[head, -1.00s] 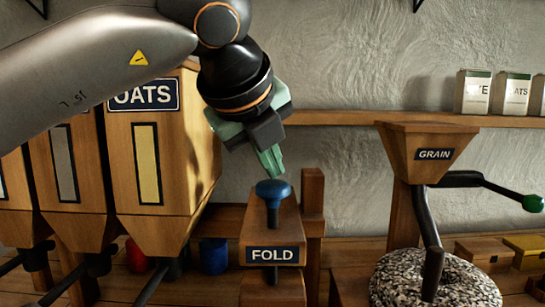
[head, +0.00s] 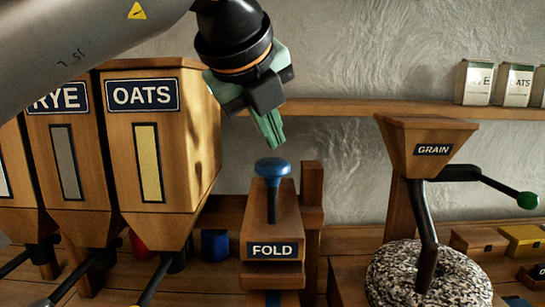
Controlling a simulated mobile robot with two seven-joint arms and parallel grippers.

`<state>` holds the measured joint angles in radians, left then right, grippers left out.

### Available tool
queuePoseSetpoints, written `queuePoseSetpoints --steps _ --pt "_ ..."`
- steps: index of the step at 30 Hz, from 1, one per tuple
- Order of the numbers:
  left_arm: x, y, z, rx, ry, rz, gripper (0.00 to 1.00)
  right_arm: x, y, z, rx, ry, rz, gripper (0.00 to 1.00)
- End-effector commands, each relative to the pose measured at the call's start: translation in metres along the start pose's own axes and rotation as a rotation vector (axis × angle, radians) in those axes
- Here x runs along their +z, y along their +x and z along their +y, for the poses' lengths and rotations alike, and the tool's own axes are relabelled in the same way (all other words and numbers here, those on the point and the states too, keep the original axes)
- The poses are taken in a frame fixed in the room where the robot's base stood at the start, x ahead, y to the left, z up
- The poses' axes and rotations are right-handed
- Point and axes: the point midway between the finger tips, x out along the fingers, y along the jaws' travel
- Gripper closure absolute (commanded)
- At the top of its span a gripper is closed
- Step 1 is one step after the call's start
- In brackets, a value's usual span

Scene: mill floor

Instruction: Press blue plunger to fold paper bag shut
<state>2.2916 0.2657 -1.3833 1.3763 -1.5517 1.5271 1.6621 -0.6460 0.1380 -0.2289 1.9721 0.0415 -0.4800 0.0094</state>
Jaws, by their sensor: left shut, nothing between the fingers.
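The blue plunger (head: 272,168) has a round blue cap on a dark stem. It stands up out of the wooden block labelled FOLD (head: 272,226), in the middle of the head view. The cap is clear of the block, with the stem showing below it. My left gripper (head: 272,142) is shut and empty, its green fingers pointing down just above the cap, with a small gap in the picture. No paper bag can be made out; the space under the block is mostly cut off by the frame's lower edge. My right gripper is not in view.
Wooden hoppers labelled RYE (head: 68,150) and OATS (head: 155,150) stand at left. A grain hopper (head: 425,145) with a green-knobbed crank (head: 490,185) and a speckled millstone (head: 430,275) stand at right. A wooden post (head: 312,215) rises beside the block. Small packets sit on the back shelf.

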Motion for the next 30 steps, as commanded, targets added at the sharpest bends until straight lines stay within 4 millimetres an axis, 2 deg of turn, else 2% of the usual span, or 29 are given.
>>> queuePoseSetpoints --steps 16,30 --pt "0.025 -0.034 -0.025 0.0 -0.001 0.0 1.0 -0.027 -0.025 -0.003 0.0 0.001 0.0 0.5" --pt "0.025 -0.035 -0.025 0.0 0.0 0.0 1.0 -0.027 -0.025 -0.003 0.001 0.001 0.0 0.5"
